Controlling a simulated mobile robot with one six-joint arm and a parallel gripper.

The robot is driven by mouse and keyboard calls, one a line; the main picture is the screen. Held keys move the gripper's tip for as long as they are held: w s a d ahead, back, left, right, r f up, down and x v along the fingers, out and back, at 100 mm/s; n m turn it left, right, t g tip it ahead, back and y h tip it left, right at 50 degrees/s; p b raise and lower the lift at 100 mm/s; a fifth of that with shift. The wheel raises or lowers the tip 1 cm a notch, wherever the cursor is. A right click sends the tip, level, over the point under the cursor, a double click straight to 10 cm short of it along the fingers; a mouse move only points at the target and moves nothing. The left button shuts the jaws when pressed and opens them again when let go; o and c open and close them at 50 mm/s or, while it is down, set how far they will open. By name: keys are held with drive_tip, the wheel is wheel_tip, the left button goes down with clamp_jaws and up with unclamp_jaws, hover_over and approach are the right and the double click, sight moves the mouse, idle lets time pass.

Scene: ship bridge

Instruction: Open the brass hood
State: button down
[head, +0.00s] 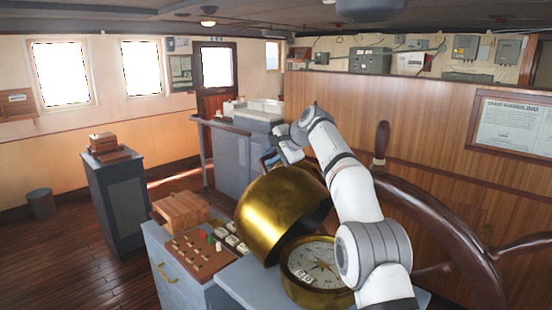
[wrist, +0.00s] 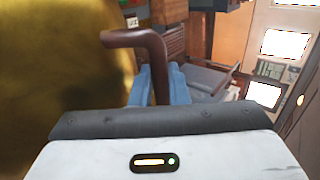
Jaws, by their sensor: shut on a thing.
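The brass hood (head: 278,212) is tilted up and back toward the left, with its dark underside partly showing. Below it the compass (head: 318,264) is uncovered, its white dial visible inside a brass bowl. In the wrist view the hood (wrist: 60,80) fills the left side, and a dark brown bent handle (wrist: 140,38) runs from it down between my blue fingers. My gripper (wrist: 160,84) is shut on this handle. In the head view my gripper (head: 268,160) is at the far upper side of the hood, largely hidden behind the hood and my arm.
A large wooden ship's wheel (head: 446,220) stands close to the right of my arm. A console (head: 205,250) with coloured buttons and a wooden box (head: 181,210) is left of the hood. A grey cabinet (head: 116,205) stands farther left. Open wooden floor (head: 75,262) lies at the left.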

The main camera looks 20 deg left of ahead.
drive_tip(key=shift+w+a+r, duration=0.1)
drive_tip(key=shift+w+a, duration=0.1)
drive_tip(key=shift+a, duration=0.05)
idle(0.3)
drive_tip(key=c, duration=1.5)
unclamp_jaws()
drive_tip(key=shift+h, duration=0.3)
drive_tip(key=b+v, duration=0.1)
drive_tip(key=v, duration=0.6)
drive_tip(key=shift+s+d+r+b, duration=0.2)
drive_tip(key=shift+d+b, duration=0.1)
drive_tip(key=shift+b, duration=0.1)
drive_tip(key=shift+f, duration=0.1)
